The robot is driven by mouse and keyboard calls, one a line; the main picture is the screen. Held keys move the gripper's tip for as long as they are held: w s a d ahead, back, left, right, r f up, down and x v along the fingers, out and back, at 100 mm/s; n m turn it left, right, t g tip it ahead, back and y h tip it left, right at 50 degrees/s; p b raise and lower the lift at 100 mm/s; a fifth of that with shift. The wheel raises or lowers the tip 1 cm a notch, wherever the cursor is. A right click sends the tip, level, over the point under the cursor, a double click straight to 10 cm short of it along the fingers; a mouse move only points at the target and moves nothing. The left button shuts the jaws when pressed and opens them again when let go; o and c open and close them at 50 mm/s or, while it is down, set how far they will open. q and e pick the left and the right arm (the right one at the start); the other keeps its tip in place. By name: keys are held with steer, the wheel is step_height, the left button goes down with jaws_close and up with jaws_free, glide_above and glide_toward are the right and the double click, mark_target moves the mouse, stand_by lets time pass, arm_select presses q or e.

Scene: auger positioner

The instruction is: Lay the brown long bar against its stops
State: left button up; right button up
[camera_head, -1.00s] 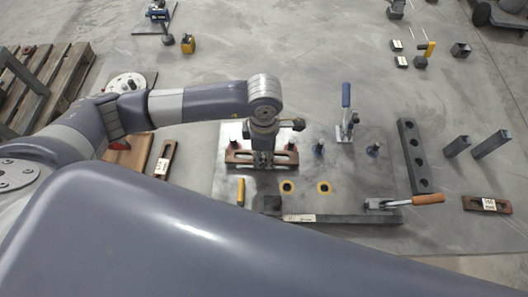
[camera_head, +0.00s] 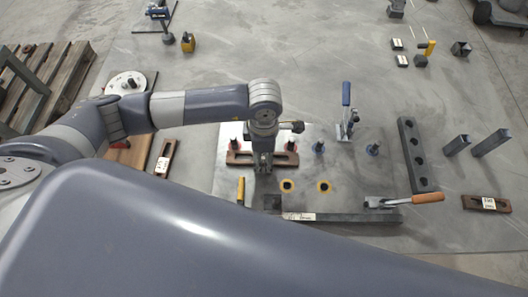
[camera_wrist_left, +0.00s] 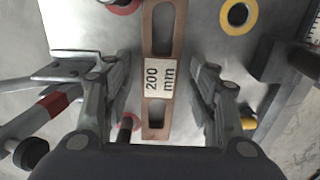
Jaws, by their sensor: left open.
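The brown long bar (camera_head: 240,159), slotted and labelled "200 mm", lies on the grey fixture plate (camera_head: 340,180). It also shows in the left wrist view (camera_wrist_left: 163,115), running lengthwise between my fingers. Two red-ringed pins, a left one (camera_head: 235,143) and a right one (camera_head: 291,143), stand along the bar's far side. Whether the bar touches both cannot be told. My left gripper (camera_head: 263,172) is over the middle of the bar. In the left wrist view it (camera_wrist_left: 160,95) is open, with a gap on each side of the bar. My right gripper is not in view.
A toggle clamp with a blue handle (camera_head: 346,95) stands behind the plate's right half. An orange-handled clamp (camera_head: 428,198) and a dark long bar (camera_head: 345,217) lie along the front edge. Other brown bars lie left (camera_head: 165,158) and right (camera_head: 487,204).

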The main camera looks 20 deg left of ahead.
mark_target(264, 157)
arm_select(q)
steer(key=shift+w+r, duration=0.1)
steer(key=shift+r, duration=0.4)
step_height(264, 157, up, 11)
steer(key=b, duration=0.3)
steer(key=shift+s, duration=0.2)
